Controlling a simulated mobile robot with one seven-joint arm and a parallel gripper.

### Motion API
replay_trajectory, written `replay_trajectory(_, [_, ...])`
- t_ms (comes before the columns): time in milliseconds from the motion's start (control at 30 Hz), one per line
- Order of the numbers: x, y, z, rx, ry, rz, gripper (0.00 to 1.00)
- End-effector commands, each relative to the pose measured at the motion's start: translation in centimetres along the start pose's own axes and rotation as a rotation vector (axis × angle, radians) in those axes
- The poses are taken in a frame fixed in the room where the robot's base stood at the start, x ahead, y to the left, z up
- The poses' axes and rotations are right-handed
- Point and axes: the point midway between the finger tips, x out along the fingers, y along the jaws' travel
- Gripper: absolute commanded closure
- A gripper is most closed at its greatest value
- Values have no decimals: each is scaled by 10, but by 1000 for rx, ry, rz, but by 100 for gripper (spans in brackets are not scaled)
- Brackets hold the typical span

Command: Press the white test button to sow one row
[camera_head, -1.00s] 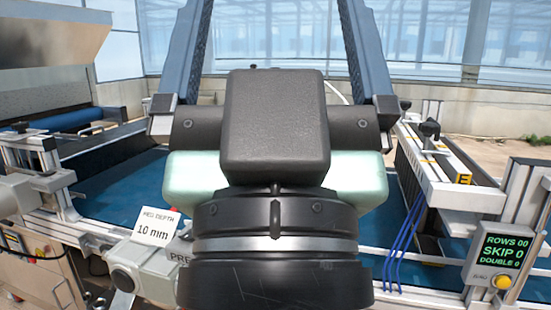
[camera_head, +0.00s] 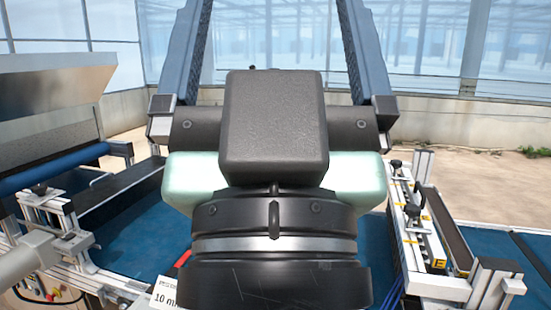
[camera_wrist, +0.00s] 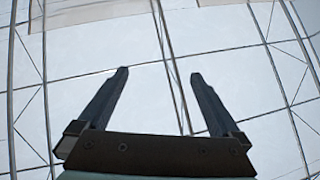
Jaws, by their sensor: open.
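My gripper (camera_wrist: 160,73) is open and empty in the wrist view, with its two dark fingers spread against the glazed greenhouse roof. In the head view my gripper (camera_head: 268,40) points up in front of the seeder, its fingertips near or past the top edge. The tray seeder shows on both sides of my arm, with a blue belt (camera_head: 135,235) running behind it. I cannot make out the white test button in either current view. My wrist and gripper body hide the middle of the machine.
A metal hopper (camera_head: 50,90) and a blue roller (camera_head: 55,155) stand at the left. A metal-framed unit (camera_head: 425,225) stands at the right. A partly hidden card reading "10 m" (camera_head: 163,298) is at the bottom. Bare floor lies beyond, before a low wall (camera_head: 500,128).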

Motion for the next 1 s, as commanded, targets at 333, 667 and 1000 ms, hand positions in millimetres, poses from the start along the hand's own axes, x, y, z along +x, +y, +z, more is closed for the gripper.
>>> replay_trajectory(333, [-1,0,1,0,0,0,36])
replay_trajectory(667, [-1,0,1,0,0,0,95])
replay_trajectory(1000, [-1,0,1,0,0,0,100])
